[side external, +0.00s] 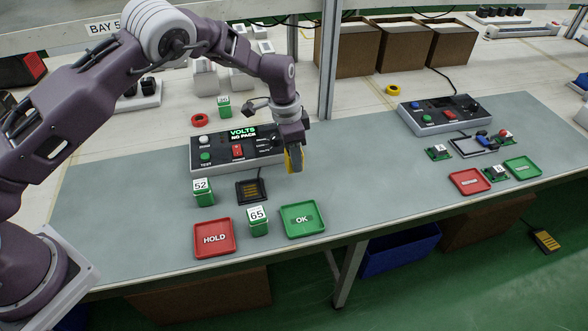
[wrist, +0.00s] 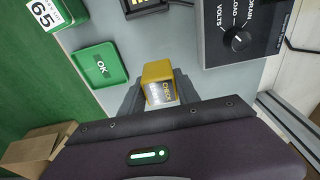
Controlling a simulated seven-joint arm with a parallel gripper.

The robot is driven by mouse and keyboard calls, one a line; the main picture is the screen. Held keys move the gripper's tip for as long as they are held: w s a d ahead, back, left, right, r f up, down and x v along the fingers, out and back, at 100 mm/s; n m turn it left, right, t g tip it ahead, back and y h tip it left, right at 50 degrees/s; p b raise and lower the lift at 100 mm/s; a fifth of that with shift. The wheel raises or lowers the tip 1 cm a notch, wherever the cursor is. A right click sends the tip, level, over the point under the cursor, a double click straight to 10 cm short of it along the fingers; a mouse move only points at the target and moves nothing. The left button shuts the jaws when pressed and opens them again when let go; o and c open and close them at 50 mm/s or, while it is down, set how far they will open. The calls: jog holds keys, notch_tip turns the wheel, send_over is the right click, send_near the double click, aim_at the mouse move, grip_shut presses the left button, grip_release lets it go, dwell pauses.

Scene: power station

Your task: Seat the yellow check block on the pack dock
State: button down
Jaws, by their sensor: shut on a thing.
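The yellow check block (side external: 287,161) is held between the fingers of my gripper (side external: 295,158), above the bench. In the wrist view the yellow block (wrist: 157,72) sits between the two grey fingers (wrist: 158,93), its lettered face partly showing. The pack dock (side external: 252,195) is a dark square pad with gold contacts, lying on the mat in front of the tester. My gripper is to the right of the dock and higher than it. A corner of the dock (wrist: 147,8) shows at the top of the wrist view. Nothing is seen on the dock.
The tester (side external: 213,157) behind the dock reads "VOLTS NO PACK". Green packs 52 (side external: 203,192) and 65 (side external: 258,221) stand near the dock. The red HOLD tray (side external: 214,238) and green OK tray (side external: 303,220) are empty, near the front edge. A second tester (side external: 438,114) stands at right.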

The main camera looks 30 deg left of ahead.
jog(key=r, duration=0.3)
jog(key=shift+a+r, duration=0.1)
jog(key=shift+a, duration=0.1)
jog(key=s+a+f, duration=0.1)
jog(key=s+a, duration=0.7)
jog(key=shift+s+f, duration=0.15)
jog(key=shift+f, duration=3)
jog(key=shift+f, duration=0.6)
jog(key=c, duration=0.8)
grip_release()
